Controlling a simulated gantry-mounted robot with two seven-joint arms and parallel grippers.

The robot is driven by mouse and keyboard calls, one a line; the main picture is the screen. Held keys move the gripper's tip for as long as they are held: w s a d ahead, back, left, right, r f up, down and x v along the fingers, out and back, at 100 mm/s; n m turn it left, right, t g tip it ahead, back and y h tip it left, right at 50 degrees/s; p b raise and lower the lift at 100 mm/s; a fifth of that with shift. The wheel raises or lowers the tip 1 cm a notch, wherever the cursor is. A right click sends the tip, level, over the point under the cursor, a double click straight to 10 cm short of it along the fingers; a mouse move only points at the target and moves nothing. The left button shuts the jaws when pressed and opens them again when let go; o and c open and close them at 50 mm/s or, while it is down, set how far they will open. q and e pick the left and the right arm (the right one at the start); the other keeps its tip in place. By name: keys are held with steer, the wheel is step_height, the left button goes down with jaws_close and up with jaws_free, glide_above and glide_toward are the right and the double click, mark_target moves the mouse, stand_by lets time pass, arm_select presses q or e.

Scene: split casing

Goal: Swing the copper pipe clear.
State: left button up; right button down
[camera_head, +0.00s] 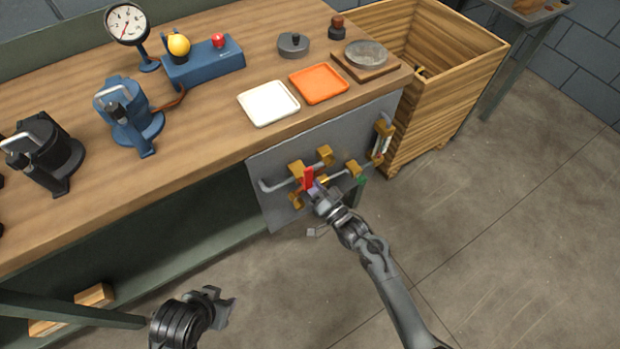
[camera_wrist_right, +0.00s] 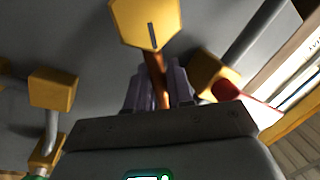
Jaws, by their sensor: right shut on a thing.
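The copper pipe (camera_wrist_right: 157,80) shows in the right wrist view as a short brown-orange length below a yellow hexagonal fitting (camera_wrist_right: 147,22). My right gripper (camera_wrist_right: 160,88) is shut on it, one purple-grey finger on each side. In the head view my right gripper (camera_head: 318,188) is at the grey panel (camera_head: 275,167) on the bench front and hides most of the pipe. A red handle (camera_head: 308,179) stands just left of the gripper. My left gripper (camera_head: 222,302) is low at the bottom, away from the panel; its jaw gap is unclear.
Yellow fittings (camera_head: 325,155) and grey pipes surround the right gripper closely. A wooden crate (camera_head: 450,95) stands right of the panel. The bench top holds a white tray (camera_head: 268,103), an orange tray (camera_head: 319,83) and a gauge (camera_head: 127,23). The floor in front is clear.

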steer(key=shift+a+r, duration=0.1)
steer(key=shift+r, duration=0.1)
steer(key=c, duration=1.4)
jaws_free()
steer(key=shift+o, duration=1.2)
steer(key=shift+f, duration=0.1)
steer(key=shift+s, duration=0.1)
